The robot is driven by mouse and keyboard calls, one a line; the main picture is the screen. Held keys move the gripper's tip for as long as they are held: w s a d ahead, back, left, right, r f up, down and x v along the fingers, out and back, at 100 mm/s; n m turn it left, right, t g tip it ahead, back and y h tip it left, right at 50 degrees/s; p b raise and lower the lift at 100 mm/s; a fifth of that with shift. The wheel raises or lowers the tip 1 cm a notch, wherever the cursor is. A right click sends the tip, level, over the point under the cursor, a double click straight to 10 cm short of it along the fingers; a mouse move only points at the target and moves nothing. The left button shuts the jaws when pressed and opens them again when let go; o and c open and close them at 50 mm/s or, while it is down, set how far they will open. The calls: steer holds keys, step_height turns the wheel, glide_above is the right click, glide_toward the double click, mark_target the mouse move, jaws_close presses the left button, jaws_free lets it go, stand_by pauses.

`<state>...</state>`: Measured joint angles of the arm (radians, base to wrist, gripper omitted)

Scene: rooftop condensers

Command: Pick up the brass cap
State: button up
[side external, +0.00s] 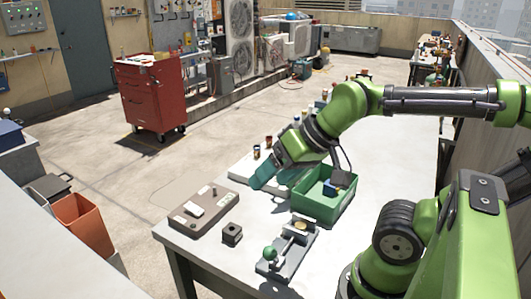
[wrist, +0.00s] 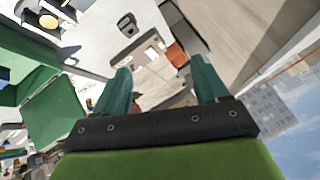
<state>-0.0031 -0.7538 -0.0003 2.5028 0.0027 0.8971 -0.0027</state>
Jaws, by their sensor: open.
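The brass cap (side external: 300,226) looks like a small tan disc on the grey clamp fixture (side external: 268,267) near the front of the bench. In the wrist view a pale yellow disc, which appears to be the same cap (wrist: 48,20), shows at the top left. My gripper (side external: 263,180) is above the bench, left of the green bin, behind and to the left of the cap and apart from it. In the wrist view my gripper (wrist: 160,68) has its two teal fingers spread, with nothing between them.
The green bin (side external: 316,211) holds small items and stands behind the fixture; its wall also shows in the wrist view (wrist: 55,118). A brown control box (side external: 181,228) and a small dark block (side external: 232,234) lie to the left. Several small bottles stand behind the gripper.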

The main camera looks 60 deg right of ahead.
steer(key=shift+c, duration=0.8)
steer(key=shift+d, duration=0.1)
steer(key=m+g+h, duration=0.2)
steer(key=m+g, duration=0.5)
steer(key=m, duration=0.7)
glide_toward(300, 226)
step_height(300, 226, down, 3)
steer(key=shift+w+f, duration=0.1)
steer(key=shift+w, duration=0.05)
steer(key=shift+f, duration=2.9)
